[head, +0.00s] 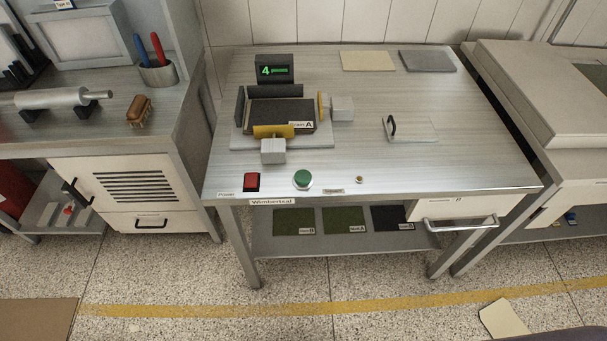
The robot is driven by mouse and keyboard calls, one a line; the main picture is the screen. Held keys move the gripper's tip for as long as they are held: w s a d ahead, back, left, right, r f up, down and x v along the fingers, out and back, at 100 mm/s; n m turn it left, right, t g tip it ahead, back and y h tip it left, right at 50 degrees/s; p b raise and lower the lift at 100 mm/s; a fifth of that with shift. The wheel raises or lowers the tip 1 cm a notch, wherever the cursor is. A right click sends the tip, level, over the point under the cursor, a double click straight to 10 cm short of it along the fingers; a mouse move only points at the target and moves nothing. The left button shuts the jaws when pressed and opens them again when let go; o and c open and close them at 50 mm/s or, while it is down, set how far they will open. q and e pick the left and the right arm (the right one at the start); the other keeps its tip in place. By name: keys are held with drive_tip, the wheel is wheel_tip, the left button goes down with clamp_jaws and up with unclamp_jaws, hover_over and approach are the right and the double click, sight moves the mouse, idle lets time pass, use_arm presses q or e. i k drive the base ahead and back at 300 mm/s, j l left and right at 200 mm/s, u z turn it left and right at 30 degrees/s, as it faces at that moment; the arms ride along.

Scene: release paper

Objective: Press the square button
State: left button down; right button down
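A red square button (251,182) sits at the front left corner of the metal table (450,150), with a small label by it. A green round button (303,179) on a pale base is to its right. A small brass-coloured knob (359,180) is further right along the same edge. Nothing covers the red button. Neither of my grippers is in view.
A fixture with dark plates (280,114), yellow parts and a display (274,70) reading 4 stands behind the buttons. A clear plate with a black handle (391,126) lies to the right. A drawer (458,208) is at the front right. The floor in front is mostly clear.

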sight(302, 177)
drive_tip(key=j+z, duration=0.2)
drive_tip(key=z, duration=0.2)
drive_tip(key=j+z, duration=0.2)
drive_tip(key=z, duration=0.15)
drive_tip(key=j+z, duration=0.1)
drive_tip(key=j, duration=0.4)
drive_tip(key=j+z, duration=0.1)
drive_tip(key=j, duration=0.4)
drive_tip(key=k+j+z, duration=0.1)
drive_tip(key=j, duration=0.45)
drive_tip(key=k+j+z, duration=0.1)
drive_tip(key=j, duration=0.4)
drive_tip(key=k+j+z, duration=0.1)
drive_tip(key=j, duration=0.4)
